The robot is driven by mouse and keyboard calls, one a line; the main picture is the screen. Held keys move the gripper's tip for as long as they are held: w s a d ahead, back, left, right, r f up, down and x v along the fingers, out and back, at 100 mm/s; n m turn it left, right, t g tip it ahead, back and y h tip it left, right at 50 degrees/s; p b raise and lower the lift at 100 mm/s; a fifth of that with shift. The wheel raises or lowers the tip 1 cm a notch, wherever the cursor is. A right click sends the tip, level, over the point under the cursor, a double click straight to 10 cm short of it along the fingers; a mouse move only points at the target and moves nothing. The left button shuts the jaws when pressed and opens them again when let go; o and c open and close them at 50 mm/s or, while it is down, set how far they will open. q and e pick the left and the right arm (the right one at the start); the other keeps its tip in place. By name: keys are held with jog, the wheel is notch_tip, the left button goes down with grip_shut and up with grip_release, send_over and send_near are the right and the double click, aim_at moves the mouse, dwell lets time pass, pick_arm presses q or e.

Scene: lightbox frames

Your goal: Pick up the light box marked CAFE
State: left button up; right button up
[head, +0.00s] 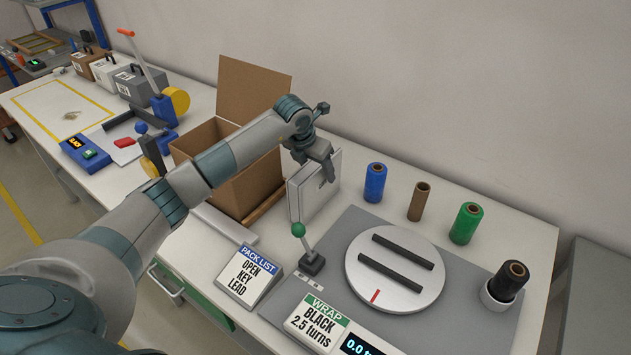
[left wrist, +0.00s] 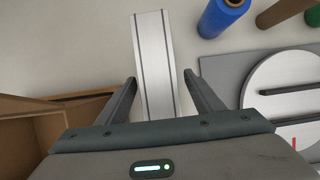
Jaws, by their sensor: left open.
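A thin white light box (head: 308,198) stands upright on the table, right of the open cardboard box. No CAFE lettering shows on the parts I see. My left gripper (head: 328,172) is open at its top edge and hides part of it. In the left wrist view the light box (left wrist: 154,60) shows edge-on as a pale strip with dark lines. It lies between the two spread fingers of my left gripper (left wrist: 160,84), with a gap on each side. I cannot tell how far down the fingers reach. My right gripper is not in view.
The open cardboard box (head: 255,90) stands close on the left. A green-knobbed lever (head: 304,245) and a round turntable (head: 385,298) are in front and right. Blue (head: 375,182), brown (head: 419,201) and green (head: 466,223) rolls stand behind. A PACK LIST sign (head: 247,276) is at the front.

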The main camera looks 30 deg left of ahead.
pick_arm(q)
jog(key=x, duration=0.2)
jog(key=shift+w+f+p, duration=0.2)
jog(key=shift+f+p, duration=0.1)
jog(key=shift+p, duration=0.1)
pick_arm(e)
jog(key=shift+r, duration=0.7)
pick_arm(q)
jog(key=shift+f+b, duration=0.25)
jog(key=shift+b, duration=0.15)
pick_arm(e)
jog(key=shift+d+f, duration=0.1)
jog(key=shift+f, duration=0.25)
pick_arm(q)
jog(key=shift+r, duration=0.1)
grip_shut()
